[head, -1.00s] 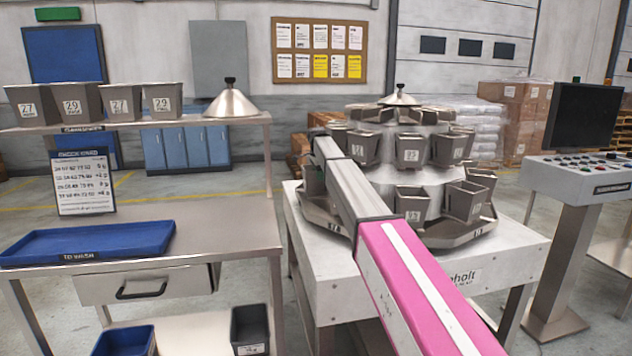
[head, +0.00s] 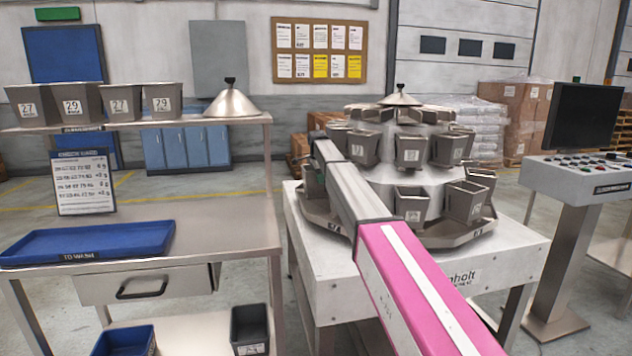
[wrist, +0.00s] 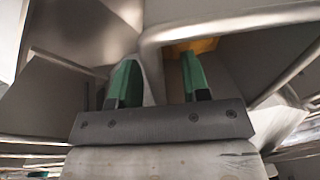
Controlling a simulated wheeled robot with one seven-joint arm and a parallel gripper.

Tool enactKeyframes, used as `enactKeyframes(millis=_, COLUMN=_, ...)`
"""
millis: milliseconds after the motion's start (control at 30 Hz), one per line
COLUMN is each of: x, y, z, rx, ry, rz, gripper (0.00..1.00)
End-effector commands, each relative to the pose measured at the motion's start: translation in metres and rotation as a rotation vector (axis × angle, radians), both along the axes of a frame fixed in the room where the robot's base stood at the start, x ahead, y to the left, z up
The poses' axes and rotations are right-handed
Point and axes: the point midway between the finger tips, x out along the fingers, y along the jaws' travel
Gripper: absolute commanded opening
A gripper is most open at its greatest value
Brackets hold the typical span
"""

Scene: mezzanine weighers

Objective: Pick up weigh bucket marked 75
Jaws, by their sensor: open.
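The weigher (head: 425,175) carries grey weigh buckets in an upper and a lower ring. An upper bucket (head: 363,147) is just right of my arm, another upper bucket (head: 411,150) is beside it, and lower buckets (head: 411,203) hang below. Their labels are too small to read surely, so I cannot tell which is marked 75. My gripper (wrist: 160,80) is open in the wrist view, with its green fingertips apart. A bent grey metal edge (wrist: 152,62) runs close to and seemingly between the fingertips; I cannot tell if they touch it. The arm mostly hides the gripper in the head view.
Left, a steel bench (head: 200,228) holds a blue tray (head: 90,240) and a sign card. Its shelf bears buckets marked 27 and 29 and a steel cone (head: 231,104). A control console (head: 578,178) stands right. Metal surfaces crowd the gripper closely.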

Motion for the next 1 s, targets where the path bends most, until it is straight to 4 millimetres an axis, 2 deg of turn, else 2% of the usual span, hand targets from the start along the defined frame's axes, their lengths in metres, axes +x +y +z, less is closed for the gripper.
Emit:
enactKeyframes(millis=100, x=0.0, y=0.0, z=0.0, rx=0.0, ry=0.0, rz=0.0, gripper=0.43)
enactKeyframes(millis=133, x=0.0, y=0.0, z=0.0, rx=0.0, ry=0.0, rz=0.0, gripper=0.39)
enactKeyframes(millis=200, x=0.0, y=0.0, z=0.0, rx=0.0, ry=0.0, rz=0.0, gripper=0.17)
enactKeyframes(millis=267, x=0.0, y=0.0, z=0.0, rx=0.0, ry=0.0, rz=0.0, gripper=0.0)
enactKeyframes(millis=667, x=0.0, y=0.0, z=0.002, rx=0.0, ry=-0.001, rz=0.0, gripper=0.0)
enactKeyframes(millis=867, x=0.001, y=0.0, z=0.018, rx=0.001, ry=-0.002, rz=0.0, gripper=0.0)
enactKeyframes(millis=1000, x=-0.005, y=0.019, z=0.018, rx=0.0, ry=-0.001, rz=0.002, gripper=0.0)
